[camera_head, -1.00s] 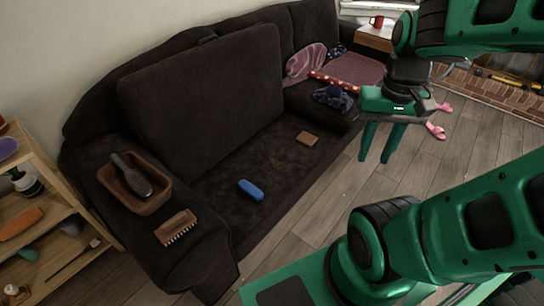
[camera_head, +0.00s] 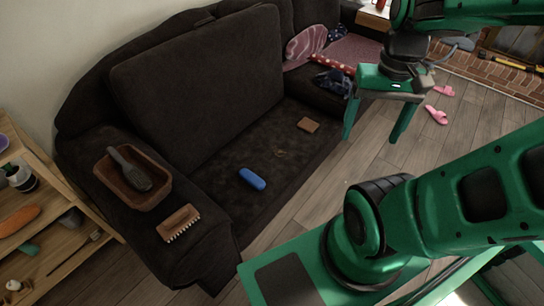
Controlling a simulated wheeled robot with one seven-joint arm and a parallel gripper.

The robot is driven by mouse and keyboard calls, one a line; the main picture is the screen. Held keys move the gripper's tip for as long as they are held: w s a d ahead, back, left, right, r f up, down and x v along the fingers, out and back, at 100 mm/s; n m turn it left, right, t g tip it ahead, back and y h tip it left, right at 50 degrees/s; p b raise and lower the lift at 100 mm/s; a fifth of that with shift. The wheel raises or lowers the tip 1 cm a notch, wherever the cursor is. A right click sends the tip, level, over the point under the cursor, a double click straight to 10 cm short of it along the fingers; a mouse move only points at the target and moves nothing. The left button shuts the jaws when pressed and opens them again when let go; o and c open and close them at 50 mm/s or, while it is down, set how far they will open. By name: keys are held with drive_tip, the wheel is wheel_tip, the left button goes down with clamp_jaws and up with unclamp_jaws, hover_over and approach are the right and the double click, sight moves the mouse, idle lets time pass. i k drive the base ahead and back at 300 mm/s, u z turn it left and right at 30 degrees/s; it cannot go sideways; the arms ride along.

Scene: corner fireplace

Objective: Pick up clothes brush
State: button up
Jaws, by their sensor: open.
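A wooden brush with pale bristles (camera_head: 178,222), which looks like the clothes brush, lies on the near arm of the dark sofa (camera_head: 205,100). A dark, long-handled brush (camera_head: 133,170) lies in a brown wooden tray (camera_head: 103,172) just behind it on the same arm. My gripper (camera_head: 371,137) is open and empty, its two green fingers spread and pointing down. It is over the floor area right of the sofa seat, far to the right of both brushes and touching neither.
A blue oblong object (camera_head: 252,179) and a small brown item (camera_head: 308,125) lie on the seat. A wooden shelf (camera_head: 75,208) stands close to the sofa arm at left. Pink slippers (camera_head: 436,115) lie on the floor. Floor in front of the sofa is clear.

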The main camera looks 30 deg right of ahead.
sight(180, 219)
drive_tip(key=k, duration=1)
drive_tip(key=z, duration=0.6)
drive_tip(key=i, duration=1.45)
drive_tip(key=u, duration=1.5)
